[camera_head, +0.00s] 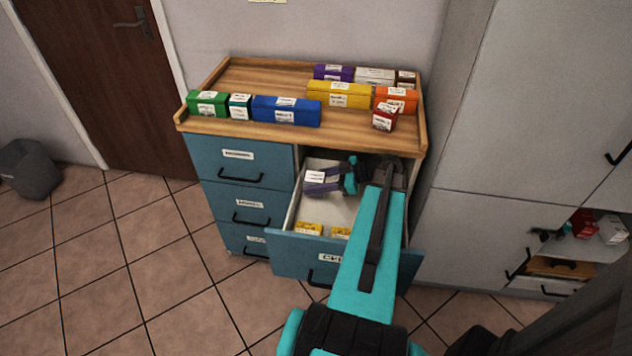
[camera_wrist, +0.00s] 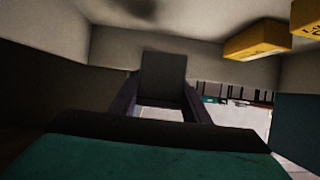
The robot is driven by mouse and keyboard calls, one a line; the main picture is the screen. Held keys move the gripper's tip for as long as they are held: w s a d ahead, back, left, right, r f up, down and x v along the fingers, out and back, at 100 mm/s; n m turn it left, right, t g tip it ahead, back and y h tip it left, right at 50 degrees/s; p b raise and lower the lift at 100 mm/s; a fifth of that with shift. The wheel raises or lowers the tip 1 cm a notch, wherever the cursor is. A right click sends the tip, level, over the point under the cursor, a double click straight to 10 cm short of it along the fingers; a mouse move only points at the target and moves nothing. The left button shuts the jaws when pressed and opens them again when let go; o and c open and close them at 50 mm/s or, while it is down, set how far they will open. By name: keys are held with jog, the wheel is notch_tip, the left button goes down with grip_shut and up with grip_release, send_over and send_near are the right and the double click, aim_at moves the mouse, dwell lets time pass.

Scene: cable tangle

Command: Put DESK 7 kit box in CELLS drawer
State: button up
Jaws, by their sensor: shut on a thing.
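The open drawer (camera_head: 290,255) in the right column of the blue cabinet has a front label partly hidden by my arm; I read only its first letters, like "CE". My gripper (camera_head: 318,183) is inside this drawer, near its back left, shut on a small box with a white label (camera_head: 315,176). The label is too small to read, so I cannot confirm DESK 7. In the wrist view a grey block (camera_wrist: 163,75) shows between the dark fingers. I cannot tell whether the box touches the drawer floor.
Two yellow boxes (camera_head: 308,229) lie at the drawer's front; they also show in the wrist view (camera_wrist: 257,40). Several coloured boxes, including a blue one (camera_head: 286,110), stand on the wooden top (camera_head: 240,80) above. Closed drawers (camera_head: 240,165) are at left, a grey cupboard (camera_head: 520,130) at right.

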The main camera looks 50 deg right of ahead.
jog(key=shift+f+b, duration=0.4)
jog(key=shift+b, duration=0.15)
jog(key=o, duration=1.2)
jog(key=shift+r+p, duration=0.2)
jog(key=shift+p, duration=0.1)
jog(key=shift+d+r+p, duration=0.1)
jog(key=shift+r+p, duration=0.4)
jog(key=shift+p, duration=0.2)
jog(key=s+d+b, duration=0.1)
jog(key=s+d, duration=0.2)
jog(key=s, duration=0.3)
jog(key=s+d+r+b, duration=0.1)
jog(key=s+d+b, duration=0.1)
jog(key=s+d, duration=0.2)
jog(key=shift+s+d, duration=0.3)
jog(key=shift+s, duration=0.95)
jog(key=shift+s, duration=0.15)
